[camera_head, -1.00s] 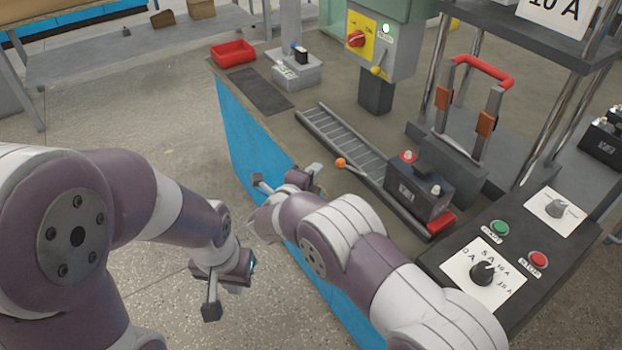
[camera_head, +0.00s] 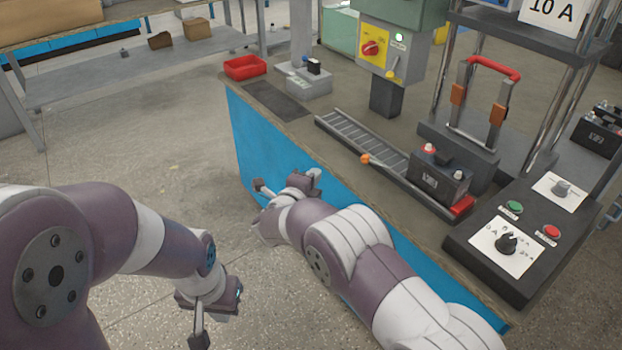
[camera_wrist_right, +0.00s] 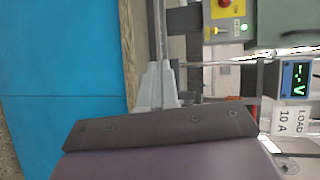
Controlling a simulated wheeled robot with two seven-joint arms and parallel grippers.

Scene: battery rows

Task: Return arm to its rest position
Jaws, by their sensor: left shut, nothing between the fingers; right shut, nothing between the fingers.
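My left gripper (camera_head: 200,337) hangs at the lower left in the head view, over the bare floor and apart from the bench. Its jaws are shut and hold nothing. My right arm reaches in from the lower right. My right gripper (camera_head: 288,186) is in front of the bench's blue side panel, below the worktop edge, shut and empty. In the right wrist view its closed fingers (camera_wrist_right: 158,86) show beside the worktop edge and the blue panel. I cannot tell the exact gap to the panel.
The workbench (camera_head: 350,185) carries a red tray (camera_head: 245,67), a slotted rail (camera_head: 362,146), a black battery (camera_head: 439,177), a red-handled press (camera_head: 490,68) and a control box (camera_head: 477,263) with knobs and buttons. A switch box (camera_head: 385,45) stands behind. The floor left of the bench is clear.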

